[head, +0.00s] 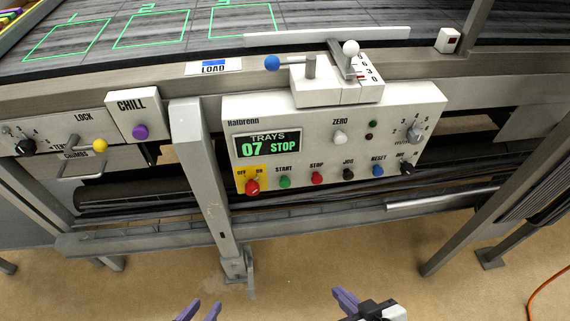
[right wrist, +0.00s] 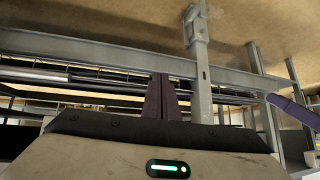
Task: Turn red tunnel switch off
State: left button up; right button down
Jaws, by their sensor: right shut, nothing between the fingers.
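The red switch (head: 252,187) sits on a yellow plate marked OFF and ON, at the lower left of the white control panel (head: 335,155) in the head view. It is too small to tell surely which mark it points to. My left gripper (head: 199,309) is at the bottom edge of the head view, with its purple fingers apart and empty. My right gripper (head: 345,298) is to its right, low in front of the panel and well apart from the switch. The right wrist view shows its purple fingers (right wrist: 161,98) together with nothing between them.
The panel also has a green START button (head: 285,182), a red STOP button (head: 317,178) and a display (head: 268,145) reading 07 STOP. A grey post (head: 204,180) stands just left of the panel. A grey rail (head: 280,226) runs below. Open floor lies in front.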

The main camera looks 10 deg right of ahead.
aim_at(252, 187)
jog(key=z, duration=1.3)
jog(key=k, duration=1.15)
jog(key=u, duration=1.3)
jog(key=i, duration=0.5)
